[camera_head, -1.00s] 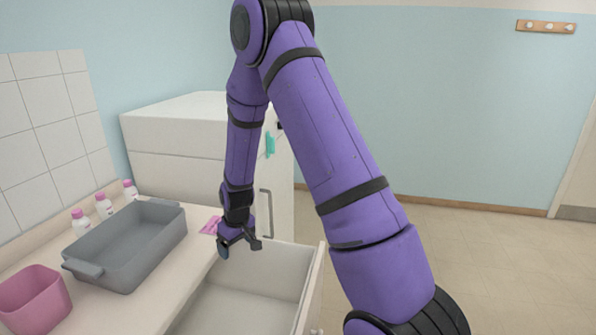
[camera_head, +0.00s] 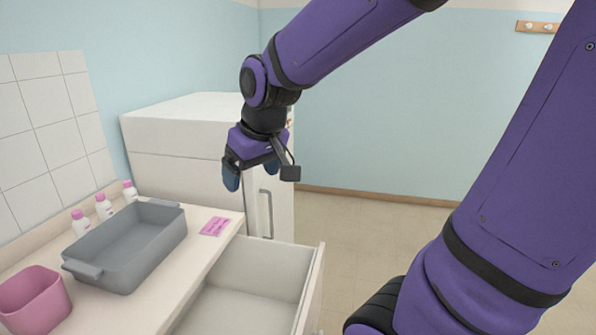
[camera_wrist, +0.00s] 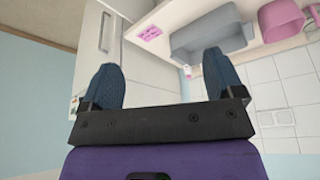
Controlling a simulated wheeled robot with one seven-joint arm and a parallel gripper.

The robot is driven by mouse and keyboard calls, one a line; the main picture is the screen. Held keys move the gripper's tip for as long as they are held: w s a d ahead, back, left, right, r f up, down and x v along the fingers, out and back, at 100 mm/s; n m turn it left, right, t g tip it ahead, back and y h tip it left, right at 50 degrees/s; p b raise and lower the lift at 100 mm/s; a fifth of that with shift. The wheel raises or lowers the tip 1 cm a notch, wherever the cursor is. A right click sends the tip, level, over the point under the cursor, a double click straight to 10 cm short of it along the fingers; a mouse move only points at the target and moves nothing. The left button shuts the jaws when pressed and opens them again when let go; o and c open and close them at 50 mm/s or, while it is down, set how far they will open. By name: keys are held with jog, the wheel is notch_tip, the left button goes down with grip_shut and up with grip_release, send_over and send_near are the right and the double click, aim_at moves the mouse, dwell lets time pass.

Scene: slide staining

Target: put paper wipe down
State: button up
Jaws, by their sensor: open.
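The paper wipe is most likely the flat pink packet (camera_head: 215,226) lying on the counter (camera_head: 140,296), right of the grey tray and near the counter's right edge. It also shows in the wrist view (camera_wrist: 149,33), lying flat and apart from my fingers. My gripper (camera_head: 250,180) is open and empty, held in the air above and to the right of the packet, in front of the white cabinet. In the wrist view my two blue fingertips (camera_wrist: 160,80) stand wide apart with nothing between them.
A grey tray (camera_head: 78,268), a pink bin (camera_head: 40,310) and several white bottles with pink caps (camera_head: 81,223) stand on the counter. An open, seemingly empty drawer (camera_head: 245,295) juts out below it. A white cabinet (camera_head: 170,170) stands behind. Floor at the right is clear.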

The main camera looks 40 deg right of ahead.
jog(key=s+r+t, duration=0.1)
jog(key=s+r, duration=0.3)
jog(key=s, duration=0.9)
jog(key=shift+a+r+m, duration=0.2)
jog(key=shift+a+m, duration=0.05)
jog(key=shift+m, duration=0.05)
dwell(0.6)
